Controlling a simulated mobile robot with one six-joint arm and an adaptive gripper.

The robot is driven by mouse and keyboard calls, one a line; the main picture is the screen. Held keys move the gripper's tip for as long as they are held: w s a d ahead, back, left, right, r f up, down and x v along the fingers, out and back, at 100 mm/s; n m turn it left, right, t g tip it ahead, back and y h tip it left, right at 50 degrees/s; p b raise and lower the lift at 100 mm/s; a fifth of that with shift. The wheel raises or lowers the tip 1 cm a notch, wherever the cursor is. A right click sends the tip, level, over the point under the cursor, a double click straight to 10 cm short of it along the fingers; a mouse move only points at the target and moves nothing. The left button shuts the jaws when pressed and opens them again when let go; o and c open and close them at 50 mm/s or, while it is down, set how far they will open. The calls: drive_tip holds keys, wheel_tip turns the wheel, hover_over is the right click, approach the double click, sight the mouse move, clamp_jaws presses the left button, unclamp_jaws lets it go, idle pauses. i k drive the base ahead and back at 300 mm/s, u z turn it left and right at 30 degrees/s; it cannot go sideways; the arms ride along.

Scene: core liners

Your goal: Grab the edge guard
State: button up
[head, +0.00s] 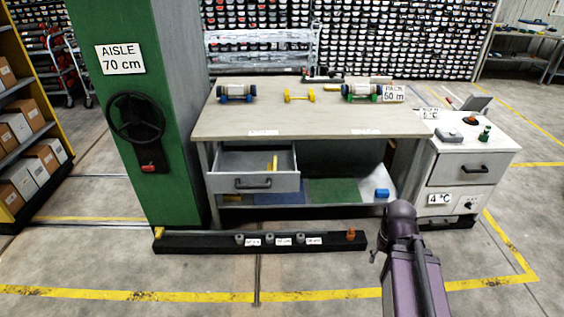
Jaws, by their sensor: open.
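I cannot tell for sure which thing is the edge guard. A small yellow piece (275,163) stands in the open drawer (267,184) under the workbench, partly hidden by the drawer front. A yellow piece with two raised ends (299,96) lies on the workbench top (290,118), between two grey rolls on coloured stands. My arm rises at the lower right, in front of the bench and well apart from both yellow pieces. Its bent links hide its far end, and I cannot make out my gripper.
A low black rail (205,243) with small grey parts lies on the floor before the bench. A green column (129,170) stands left, a white cabinet (468,160) right. A blue block (382,193) is on the lower shelf. The front floor is mostly clear.

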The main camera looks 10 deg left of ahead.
sight(270, 167)
drive_tip(key=u, duration=0.05)
drive_tip(key=i, duration=1.35)
drive_tip(key=u, duration=0.4)
